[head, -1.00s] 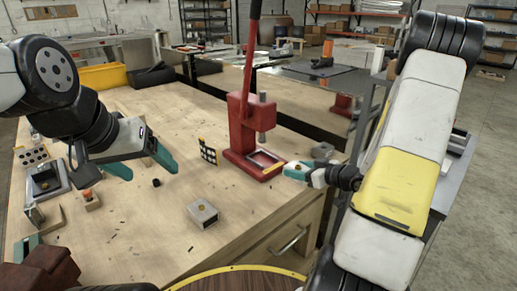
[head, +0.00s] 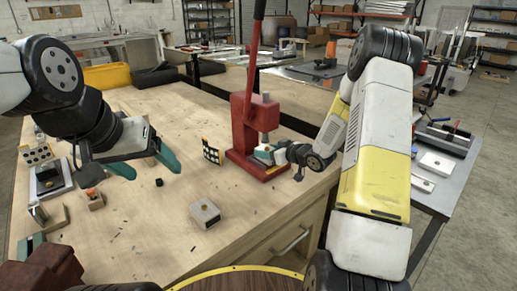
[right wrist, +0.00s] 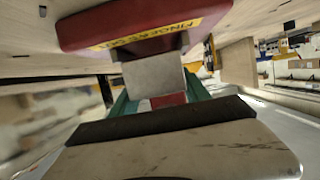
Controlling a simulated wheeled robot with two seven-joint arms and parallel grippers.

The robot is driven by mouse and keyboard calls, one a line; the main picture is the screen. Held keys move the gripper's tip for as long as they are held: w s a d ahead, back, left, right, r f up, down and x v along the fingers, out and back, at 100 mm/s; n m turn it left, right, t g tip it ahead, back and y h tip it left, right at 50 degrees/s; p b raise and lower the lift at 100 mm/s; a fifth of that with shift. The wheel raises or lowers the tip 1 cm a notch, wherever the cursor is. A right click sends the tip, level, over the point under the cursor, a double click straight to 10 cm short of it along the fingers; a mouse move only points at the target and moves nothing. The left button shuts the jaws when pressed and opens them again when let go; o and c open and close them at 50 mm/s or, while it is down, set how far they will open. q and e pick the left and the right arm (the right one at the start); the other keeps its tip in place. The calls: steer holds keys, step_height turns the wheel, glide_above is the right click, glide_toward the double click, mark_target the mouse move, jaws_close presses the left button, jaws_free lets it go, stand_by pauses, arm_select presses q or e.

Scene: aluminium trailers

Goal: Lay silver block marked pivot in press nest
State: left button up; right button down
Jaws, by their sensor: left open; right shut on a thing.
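The red press (head: 243,122) stands on the wooden bench, its base (head: 276,172) at the front right. My right gripper (head: 264,153) is at the press, over its base and under the ram. In the right wrist view its green fingers are shut on a plain silver block (right wrist: 153,76), which is close to the red press base (right wrist: 140,25). The nest is mostly hidden, so I cannot tell whether the block touches it. No marking is readable on the held block. My left gripper (head: 150,166) is open and empty above the left part of the bench.
Another silver block (head: 205,213) with a dark spot on top lies on the bench before the press. A black-and-white checkered card (head: 211,151) stands left of the press. A small black piece (head: 159,183) lies nearby. The yellow bin (head: 105,76) is at the back left.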

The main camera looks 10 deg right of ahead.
steer(key=shift+w+a, duration=0.35)
steer(key=shift+w, duration=0.1)
steer(key=shift+f, duration=0.65)
